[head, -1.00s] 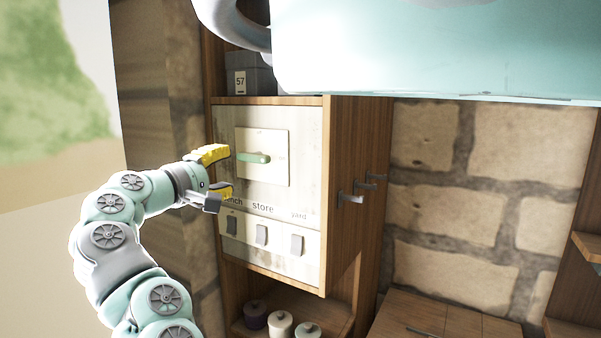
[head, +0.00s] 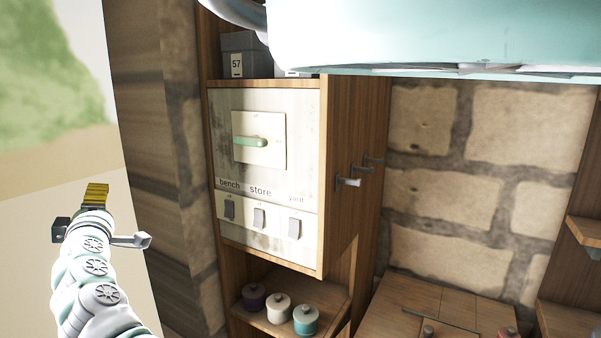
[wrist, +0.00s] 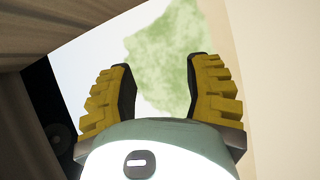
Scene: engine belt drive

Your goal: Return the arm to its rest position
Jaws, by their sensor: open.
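My gripper (head: 95,200) is at the lower left in the head view, raised at the end of my pale green arm and well apart from the cabinet. In the wrist view its two yellow ridged fingers (wrist: 160,90) stand apart with nothing between them. The switch panel (head: 265,180) is on the cabinet front, right of my gripper. Its green lever handle (head: 251,141) lies level on a cream plate.
A shelf under the panel holds purple, cream and teal lidded jars (head: 279,307). Hooks (head: 349,182) stick out from the cabinet's right side. A grey box marked 57 (head: 239,62) sits above. A stone wall (head: 440,180) is behind. The space around my gripper looks free.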

